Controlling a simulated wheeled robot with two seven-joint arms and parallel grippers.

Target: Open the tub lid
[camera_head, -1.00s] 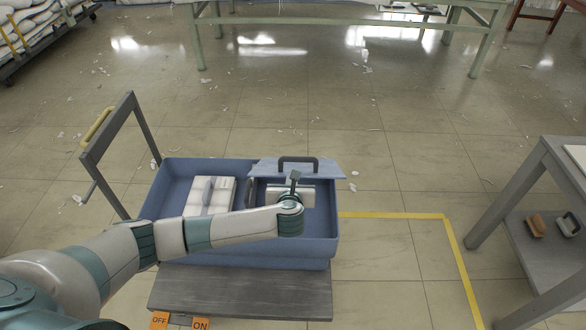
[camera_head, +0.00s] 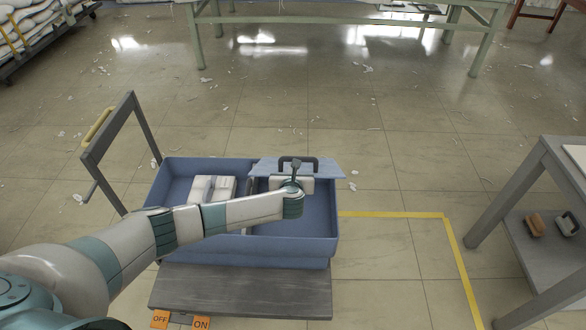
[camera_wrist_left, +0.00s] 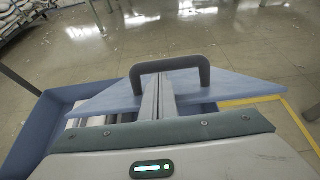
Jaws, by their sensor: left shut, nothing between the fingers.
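The blue tub (camera_head: 290,246) stands on a grey trolley. Its pale blue lid (camera_head: 328,170) is at the back of the right compartment, whose front part is uncovered. The lid carries a dark arched handle (camera_head: 311,161), and both also show in the left wrist view, lid (camera_wrist_left: 225,85) and handle (camera_wrist_left: 185,63). My left gripper (camera_head: 296,163) is shut and empty, its fingertips (camera_wrist_left: 158,83) in front of the handle's left part. I cannot tell whether they touch it. My left arm hides part of the tub. My right gripper is out of view.
Pale blocky items (camera_head: 212,188) lie in the tub's left compartment. The trolley's push frame (camera_head: 112,150) rises at the left. A grey table (camera_head: 540,190) with brushes on its lower shelf stands at the right. Yellow tape (camera_head: 400,215) marks the floor, which is mostly clear behind the tub.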

